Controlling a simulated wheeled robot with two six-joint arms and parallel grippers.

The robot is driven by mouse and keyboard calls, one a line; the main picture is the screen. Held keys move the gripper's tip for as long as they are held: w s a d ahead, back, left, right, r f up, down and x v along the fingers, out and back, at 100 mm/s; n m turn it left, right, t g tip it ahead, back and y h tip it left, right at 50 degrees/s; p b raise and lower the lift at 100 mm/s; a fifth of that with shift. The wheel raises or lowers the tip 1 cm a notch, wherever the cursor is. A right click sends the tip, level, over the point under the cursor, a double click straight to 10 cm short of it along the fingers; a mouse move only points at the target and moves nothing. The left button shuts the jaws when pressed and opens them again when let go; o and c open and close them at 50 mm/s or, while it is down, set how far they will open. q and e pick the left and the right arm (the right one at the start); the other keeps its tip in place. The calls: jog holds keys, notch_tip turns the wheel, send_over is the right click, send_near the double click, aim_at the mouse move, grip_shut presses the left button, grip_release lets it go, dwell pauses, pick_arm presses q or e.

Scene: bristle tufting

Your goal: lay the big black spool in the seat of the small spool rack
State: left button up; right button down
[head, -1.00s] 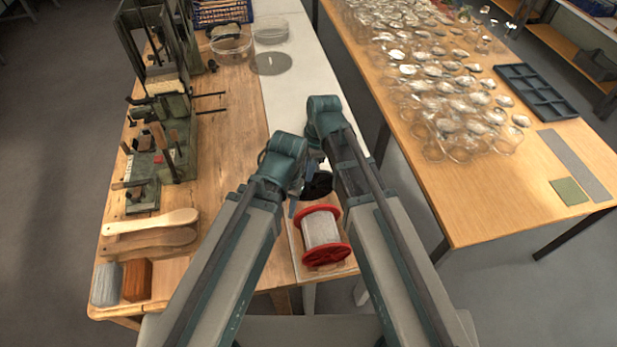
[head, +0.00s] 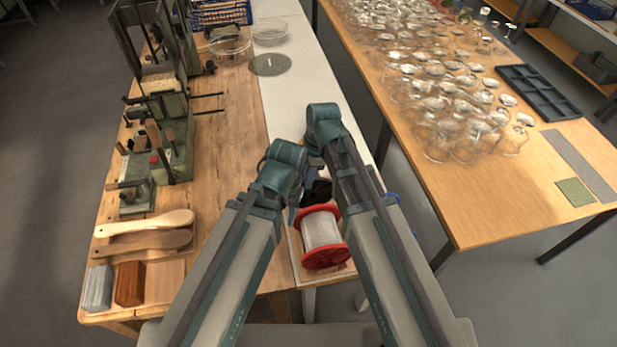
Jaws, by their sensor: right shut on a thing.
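A black thing, which looks like the big black spool (head: 318,191), shows in the head view in the gap between my forearms. Much of it is hidden by my arms. My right gripper (head: 314,176) is at it and shut on it, though its fingertips are mostly covered. My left gripper (head: 293,207) points down just left of the spool; its fingers are too hidden to tell if they are open. I cannot make out the seat of the small spool rack.
A red-flanged spool of pale strand (head: 321,238) lies just in front of the black spool, near the table's front edge. Wooden brush bodies (head: 145,224) and bristle blocks (head: 130,283) lie at left, below a green machine (head: 172,140). The white strip (head: 296,105) behind my arms is largely clear.

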aim_at(308, 193)
jog(key=shift+f+b, duration=1.55)
jog(key=shift+f, duration=0.3)
jog(key=shift+d+f+b, duration=0.1)
jog(key=shift+f+b, duration=0.45)
jog(key=c, duration=0.8)
grip_release()
jog(key=shift+o, duration=0.2)
jog(key=o, duration=0.3)
jog(key=shift+o, duration=0.2)
jog(key=shift+r, duration=0.1)
jog(key=shift+r+p, duration=3.45)
jog(key=shift+p, duration=0.1)
